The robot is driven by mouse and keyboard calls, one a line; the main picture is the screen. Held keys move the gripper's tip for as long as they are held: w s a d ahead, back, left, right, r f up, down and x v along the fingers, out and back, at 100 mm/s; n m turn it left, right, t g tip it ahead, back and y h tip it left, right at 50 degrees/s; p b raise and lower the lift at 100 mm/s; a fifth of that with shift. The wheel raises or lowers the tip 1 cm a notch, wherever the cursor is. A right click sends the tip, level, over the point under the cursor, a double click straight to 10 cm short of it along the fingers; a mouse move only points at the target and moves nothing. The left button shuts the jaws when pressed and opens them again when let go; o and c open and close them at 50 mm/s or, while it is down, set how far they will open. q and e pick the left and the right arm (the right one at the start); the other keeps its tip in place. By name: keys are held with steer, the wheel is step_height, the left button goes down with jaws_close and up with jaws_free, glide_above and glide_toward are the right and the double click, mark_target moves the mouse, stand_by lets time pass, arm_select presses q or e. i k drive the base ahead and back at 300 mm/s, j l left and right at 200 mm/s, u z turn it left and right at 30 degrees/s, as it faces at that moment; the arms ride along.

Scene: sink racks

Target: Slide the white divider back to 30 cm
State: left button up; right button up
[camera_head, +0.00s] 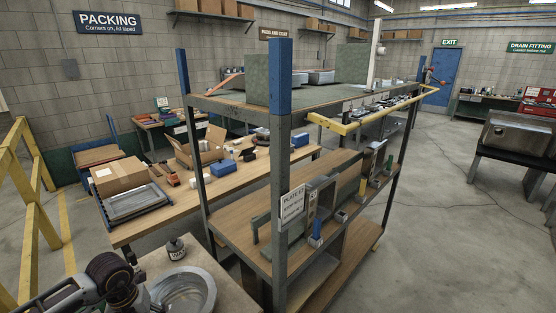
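A tall, thin white upright (373,55) stands on the green top deck of the rack; it may be the white divider, but I cannot tell for sure. Grey upright plates (322,205) stand on the rack's wooden lower shelf (232,218), with a yellow-edged piece (377,160) farther along. I can read no 30 cm mark. My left arm comes in at the bottom left, its dark end (118,284) beside a round metal bowl (183,292) and well short of the rack. Its fingers cannot be made out. My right gripper is out of view.
The rack's blue-topped corner post (279,85) and hanging plate sign (292,204) stand in front of the shelf. A yellow rail (365,115) runs along its right side. A small dark bottle (175,248) stands by the bowl. The floor (450,240) at right is clear.

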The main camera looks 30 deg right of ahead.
mark_target(356, 64)
steer(key=z, duration=1.55)
